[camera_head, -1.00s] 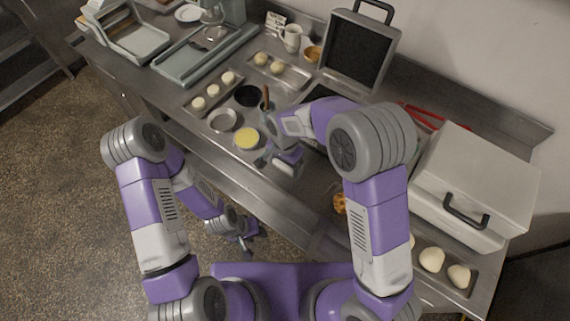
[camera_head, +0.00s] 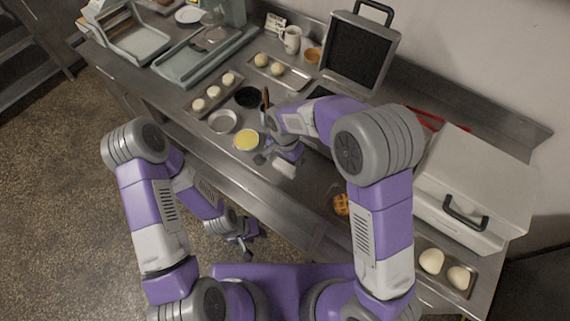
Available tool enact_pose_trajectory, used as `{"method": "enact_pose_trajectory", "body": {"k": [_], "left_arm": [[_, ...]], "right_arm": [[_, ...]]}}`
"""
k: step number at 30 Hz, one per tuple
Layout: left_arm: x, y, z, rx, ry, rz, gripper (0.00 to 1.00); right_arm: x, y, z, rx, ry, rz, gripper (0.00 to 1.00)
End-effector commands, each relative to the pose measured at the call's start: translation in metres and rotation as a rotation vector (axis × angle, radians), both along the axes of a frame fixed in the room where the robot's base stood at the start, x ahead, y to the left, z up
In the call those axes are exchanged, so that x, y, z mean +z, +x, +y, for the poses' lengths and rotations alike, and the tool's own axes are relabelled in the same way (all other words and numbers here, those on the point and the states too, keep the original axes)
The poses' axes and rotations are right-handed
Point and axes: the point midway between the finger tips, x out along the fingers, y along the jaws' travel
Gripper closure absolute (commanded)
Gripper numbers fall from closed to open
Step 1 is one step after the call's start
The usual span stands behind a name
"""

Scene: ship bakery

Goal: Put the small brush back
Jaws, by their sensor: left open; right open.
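A brown handle (camera_head: 265,97), which looks like the small brush's, stands upright in a small pale holder (camera_head: 264,112) on the steel counter. The lower end of the brush is hidden. My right gripper (camera_head: 272,163) is open and appears empty, over the counter's front part, just right of a bowl of yellow liquid (camera_head: 246,140) and nearer to me than the holder. My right forearm passes close to the right of the handle. My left gripper (camera_head: 247,243) is open and empty, low in front of the counter.
An empty metal bowl (camera_head: 222,121) and a black bowl (camera_head: 247,97) stand left of the holder. Dough trays (camera_head: 209,100) lie behind them. An open press (camera_head: 358,52) stands at the back, and a white lidded appliance (camera_head: 478,178) at the right. A golden pastry (camera_head: 341,204) lies right of my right gripper.

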Motion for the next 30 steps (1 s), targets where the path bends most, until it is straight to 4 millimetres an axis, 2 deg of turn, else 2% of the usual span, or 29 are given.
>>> {"method": "enact_pose_trajectory", "body": {"k": [1,6,12,18,30], "left_arm": [[0.003,0.0,0.0,0.0,0.0,0.0,0.57],[0.009,0.0,0.0,0.0,0.0,0.0,0.57],[0.013,0.0,0.0,0.0,0.0,0.0,0.57],[0.014,0.0,0.0,0.0,0.0,0.0,0.57],[0.014,0.0,0.0,0.0,0.0,0.0,0.57]], "right_arm": [[0.015,0.001,0.001,0.0,0.003,-0.006,0.0],[0.052,0.001,0.0,0.0,0.003,-0.005,0.0],[0.083,0.0,0.0,0.001,0.0,-0.003,0.0],[0.093,0.0,0.0,0.001,-0.001,0.001,0.0],[0.093,0.0,0.0,0.001,-0.001,0.001,0.0]]}}
